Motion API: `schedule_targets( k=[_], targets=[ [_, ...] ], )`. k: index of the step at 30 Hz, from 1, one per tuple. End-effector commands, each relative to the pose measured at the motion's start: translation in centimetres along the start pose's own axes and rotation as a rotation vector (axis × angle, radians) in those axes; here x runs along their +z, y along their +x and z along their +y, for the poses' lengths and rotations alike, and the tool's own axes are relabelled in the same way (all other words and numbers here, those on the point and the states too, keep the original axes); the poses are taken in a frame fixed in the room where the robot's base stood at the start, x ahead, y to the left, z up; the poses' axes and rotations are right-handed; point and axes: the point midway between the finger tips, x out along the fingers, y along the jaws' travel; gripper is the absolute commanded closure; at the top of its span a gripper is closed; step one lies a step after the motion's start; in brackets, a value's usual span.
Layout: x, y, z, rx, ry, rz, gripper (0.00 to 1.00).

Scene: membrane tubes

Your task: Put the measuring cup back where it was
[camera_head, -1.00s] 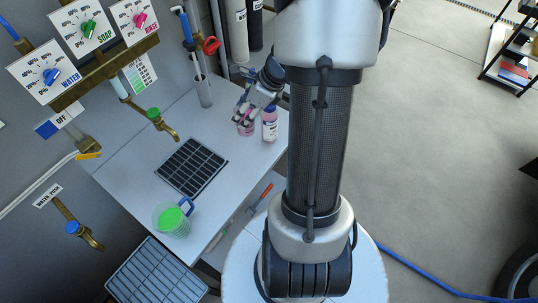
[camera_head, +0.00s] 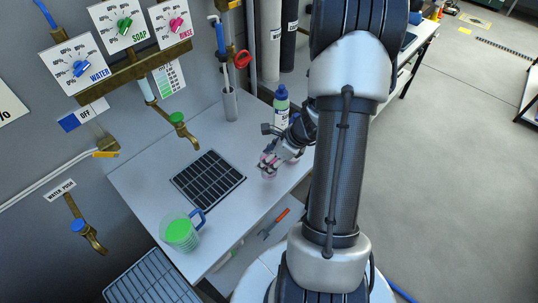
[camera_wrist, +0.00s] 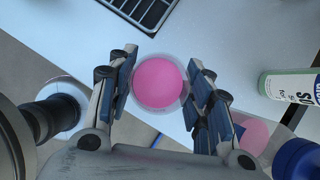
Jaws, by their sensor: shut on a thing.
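My gripper (camera_head: 270,161) is over the right part of the white table, shut on a small clear cup of pink liquid (camera_head: 268,174). In the wrist view the cup (camera_wrist: 158,84) sits upright between the two fingers, seen from above. I cannot tell whether its base touches the table. A larger clear measuring jug (camera_head: 180,233) with green liquid and a blue handle stands at the table's front left, apart from my gripper.
A black drain grid (camera_head: 208,181) lies left of the gripper. A green soap bottle with a blue cap (camera_head: 281,108) stands behind it. In the wrist view, a blue-capped bottle (camera_wrist: 297,158) is at lower right. Brass taps (camera_head: 180,126) overhang the table's left side.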

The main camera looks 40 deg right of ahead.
Motion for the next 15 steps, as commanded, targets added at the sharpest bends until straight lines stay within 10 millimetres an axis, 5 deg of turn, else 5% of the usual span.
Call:
schedule_targets(
  k=[9, 15],
  targets=[
    [-1.9, 3.3, 0.0, 0.001, 0.001, 0.001, 0.87],
    [-2.1, 3.7, 0.0, -0.001, 0.001, 0.0, 0.87]
  ],
)
